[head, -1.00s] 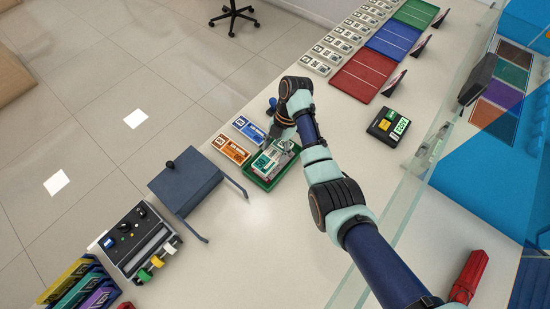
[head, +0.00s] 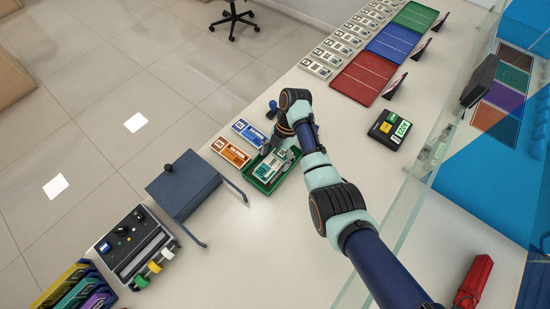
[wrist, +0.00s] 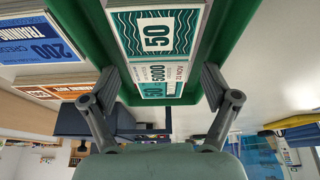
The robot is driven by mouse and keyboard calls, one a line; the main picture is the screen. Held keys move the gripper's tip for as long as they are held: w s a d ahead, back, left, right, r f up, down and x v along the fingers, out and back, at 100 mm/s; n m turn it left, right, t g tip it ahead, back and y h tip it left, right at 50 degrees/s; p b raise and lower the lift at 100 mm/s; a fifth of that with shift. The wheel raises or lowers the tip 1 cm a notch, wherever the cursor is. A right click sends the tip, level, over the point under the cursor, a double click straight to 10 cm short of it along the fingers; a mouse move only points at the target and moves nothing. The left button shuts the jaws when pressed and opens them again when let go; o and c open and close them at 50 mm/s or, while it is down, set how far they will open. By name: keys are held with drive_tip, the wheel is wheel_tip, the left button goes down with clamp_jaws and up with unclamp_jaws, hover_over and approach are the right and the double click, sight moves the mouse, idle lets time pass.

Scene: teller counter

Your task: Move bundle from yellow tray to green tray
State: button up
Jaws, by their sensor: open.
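The green tray (head: 267,191) lies on the counter near the middle of the head view. A teal and white bundle marked 50 (head: 268,168) lies inside it. In the wrist view the bundle (wrist: 160,40) shows between the walls of the green tray (wrist: 236,40). My gripper (wrist: 160,88) is open, with one finger on each side near the bundle's end; whether either finger touches it I cannot tell. In the head view my gripper (head: 284,152) is at the tray, partly hidden by my wrist. I cannot make out a yellow tray.
Orange (head: 230,152) and blue (head: 249,132) bundles lie left of the tray. A dark blue stand (head: 185,185) and a grey machine with coloured knobs (head: 135,245) are further left. A red tray (head: 372,78) lies at the back. A glass screen (head: 428,165) runs along the right.

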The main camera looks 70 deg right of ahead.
drive_tip(key=p+v, duration=0.4)
drive_tip(key=v, duration=0.7)
drive_tip(key=shift+r, duration=0.3)
drive_tip(key=shift+r, duration=0.1)
